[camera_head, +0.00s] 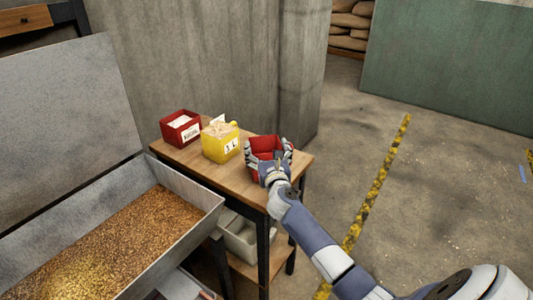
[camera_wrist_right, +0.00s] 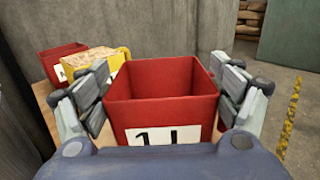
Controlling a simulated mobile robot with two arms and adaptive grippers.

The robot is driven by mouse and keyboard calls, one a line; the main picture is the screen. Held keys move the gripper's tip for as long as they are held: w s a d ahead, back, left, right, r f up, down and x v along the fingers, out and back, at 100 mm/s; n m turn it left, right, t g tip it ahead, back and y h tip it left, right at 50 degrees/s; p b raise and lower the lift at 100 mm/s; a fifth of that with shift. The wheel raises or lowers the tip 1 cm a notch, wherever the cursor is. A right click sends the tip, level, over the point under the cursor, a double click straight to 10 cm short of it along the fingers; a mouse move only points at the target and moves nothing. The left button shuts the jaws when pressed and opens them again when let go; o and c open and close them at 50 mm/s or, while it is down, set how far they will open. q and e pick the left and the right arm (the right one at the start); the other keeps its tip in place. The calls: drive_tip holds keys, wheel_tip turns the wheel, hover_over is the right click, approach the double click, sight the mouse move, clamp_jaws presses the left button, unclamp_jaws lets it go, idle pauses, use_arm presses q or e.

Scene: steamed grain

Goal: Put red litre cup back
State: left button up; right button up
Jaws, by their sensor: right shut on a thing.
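The red litre cup (camera_head: 265,145) is at the right end of the wooden table (camera_head: 200,165) in the head view. It is a square red box, upright, and looks empty inside. In the right wrist view the cup (camera_wrist_right: 162,85) has a white "1 L" label facing me. My right gripper (camera_head: 272,158) is shut on the cup, with one finger on each side of it. Whether the cup's base touches the table is hidden by the gripper. My left gripper is not in view.
On the table left of the cup stand a yellow labelled container (camera_head: 222,149) with pale contents and another red labelled box (camera_head: 181,128). A large metal bin (camera_head: 205,208) of grain is at the front left. Grey containers (camera_head: 240,240) sit below. Open floor lies right.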

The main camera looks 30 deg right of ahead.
drive_tip(key=shift+f, duration=0.55)
drive_tip(key=o, duration=2)
drive_tip(key=shift+f, duration=0.2)
drive_tip(key=shift+c, duration=0.2)
drive_tip(key=shift+s+r, duration=0.1)
drive_tip(key=shift+r, duration=0.05)
drive_tip(key=v, duration=1.2)
